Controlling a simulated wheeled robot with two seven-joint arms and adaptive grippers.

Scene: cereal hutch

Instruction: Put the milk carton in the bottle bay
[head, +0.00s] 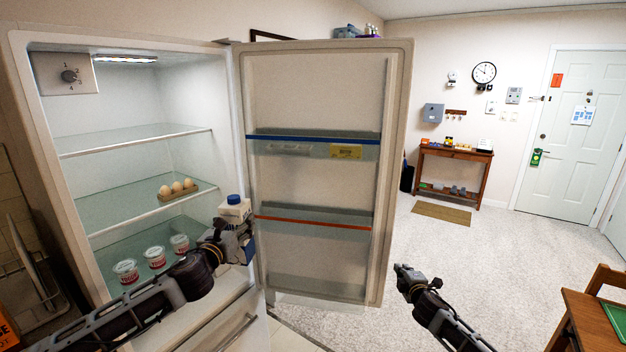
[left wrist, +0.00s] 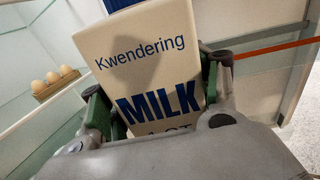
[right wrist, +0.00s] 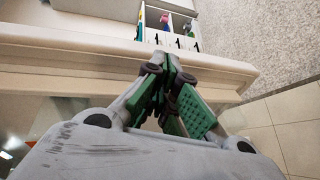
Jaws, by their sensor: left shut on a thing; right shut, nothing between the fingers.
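The milk carton (head: 235,208) is white with a blue cap and stands about upright in front of the open fridge. My left gripper (head: 236,228) is shut on it. In the left wrist view the carton (left wrist: 145,60) shows "Kwendering MILK" between the green pads of the gripper (left wrist: 160,112). The fridge door (head: 320,90) is open and has a blue-edged upper bay (head: 300,137), an orange-edged middle bay (head: 310,222) and a lowest bay (head: 320,288). I cannot tell which one is the bottle bay. My right gripper (head: 402,268) is shut and empty right of the door; its fingers (right wrist: 165,75) meet in the right wrist view.
Inside the fridge, eggs (head: 178,187) sit on a glass shelf and several tubs (head: 155,257) stand lower down. A yellow package (head: 346,152) is in the upper door bay. A wooden table (head: 590,320) is at the right. The middle floor is clear.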

